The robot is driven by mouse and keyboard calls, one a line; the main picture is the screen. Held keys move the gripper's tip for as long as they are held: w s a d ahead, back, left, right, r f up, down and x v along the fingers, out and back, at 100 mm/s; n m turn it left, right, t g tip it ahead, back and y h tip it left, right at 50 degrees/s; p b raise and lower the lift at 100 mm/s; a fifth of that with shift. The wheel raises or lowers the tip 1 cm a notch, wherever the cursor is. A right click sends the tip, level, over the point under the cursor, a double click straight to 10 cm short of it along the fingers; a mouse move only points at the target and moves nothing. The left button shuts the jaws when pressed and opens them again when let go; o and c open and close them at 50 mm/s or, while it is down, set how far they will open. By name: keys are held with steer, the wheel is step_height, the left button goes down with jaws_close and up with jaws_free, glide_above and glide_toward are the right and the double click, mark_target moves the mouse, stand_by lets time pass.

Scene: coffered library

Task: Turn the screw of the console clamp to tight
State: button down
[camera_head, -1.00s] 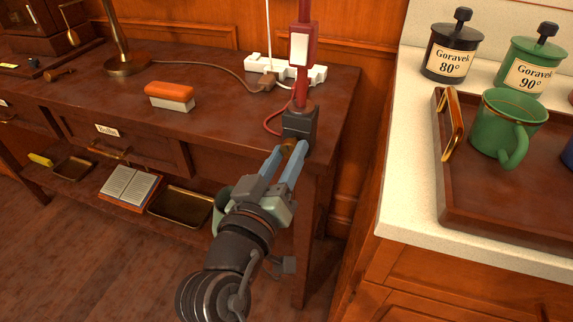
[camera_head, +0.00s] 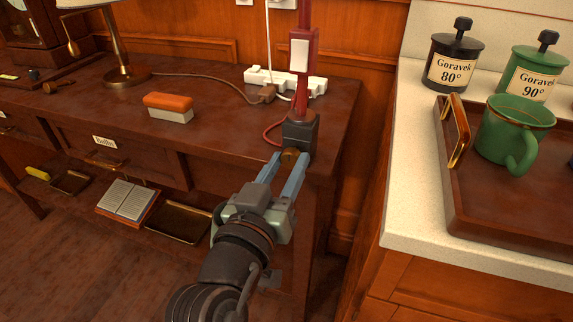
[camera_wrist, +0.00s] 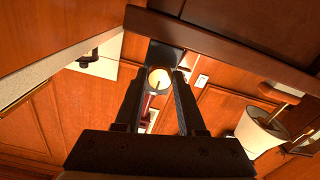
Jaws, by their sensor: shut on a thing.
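The console clamp (camera_head: 299,133) is a dark block at the right front corner of the wooden desk, with a red post rising from it. Its brass screw (camera_head: 290,155) faces forward, just under the desk top's edge. My gripper (camera_head: 288,160) is shut on the screw, with one blue-grey finger on either side. In the wrist view the round, pale screw head (camera_wrist: 158,79) sits between the two dark fingertips (camera_wrist: 159,76), with the clamp's dark body (camera_wrist: 166,54) behind it. How tight the screw is cannot be told.
The desk (camera_head: 225,130) holds an orange-topped block (camera_head: 170,106), a white power strip (camera_head: 286,79) and a brass lamp (camera_head: 126,75). A red cable loops beside the clamp. At right, a pale counter (camera_head: 408,190) bears a tray (camera_head: 450,213) with a green mug (camera_head: 515,135).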

steer(key=c, duration=0.5)
jaws_free()
steer(key=v, duration=1.3)
steer(key=shift+p, duration=0.45)
steer(key=w+d+r+t+y, duration=0.1)
steer(key=w+r+t, duration=0.15)
steer(key=r, duration=0.55)
steer(key=w+d+r+t+y, duration=0.1)
steer(key=w+r+t, duration=0.15)
steer(key=r, duration=0.55)
steer(key=s+d+r+n+t+y+p, duration=0.1)
steer(key=s+d+r+t+y, duration=0.15)
steer(key=r, duration=0.75)
steer(key=s+d+r+t+y+p, duration=0.1)
steer(key=s+r+t, duration=0.2)
steer(key=r, duration=0.7)
step_height(320, 180, up, 34)
steer(key=p, duration=3.3)
steer(key=shift+a+p, duration=0.3)
steer(key=shift+a, duration=0.05)
